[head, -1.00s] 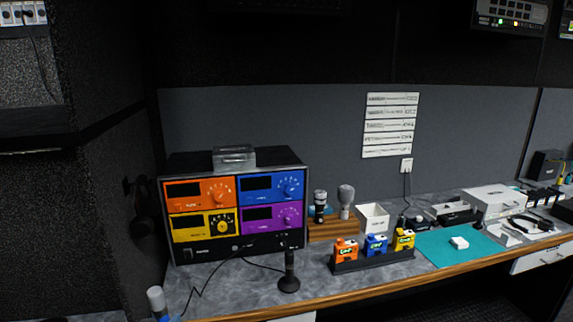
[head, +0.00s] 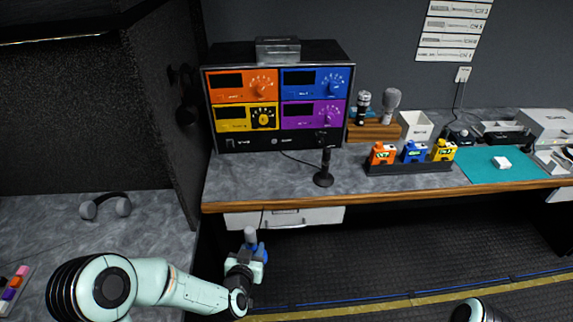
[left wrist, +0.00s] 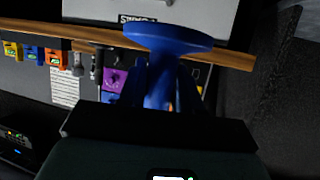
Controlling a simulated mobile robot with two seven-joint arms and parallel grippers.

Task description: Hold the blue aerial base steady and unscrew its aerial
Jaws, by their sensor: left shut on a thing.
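My left gripper (head: 246,264) is shut on the blue aerial base (head: 262,250), held in the air in front of the desk's drawer. A pale grey, upright cylinder (head: 250,236), which looks like the aerial, rises from the base. In the left wrist view the blue base (left wrist: 168,38) shows a broad round disc on a narrower stem between my fingers; the pale cylinder cannot be made out there. My right gripper is out of view; only a piece of my right arm shows at the bottom edge of the head view.
The desk (head: 260,180) carries a console (head: 275,145) with four coloured panels, a black stand (head: 324,170), a black rack (head: 410,168) of coloured packs and a teal mat (head: 490,165). Headphones (head: 105,204) lie on the left counter. Floor is clear in front of the desk.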

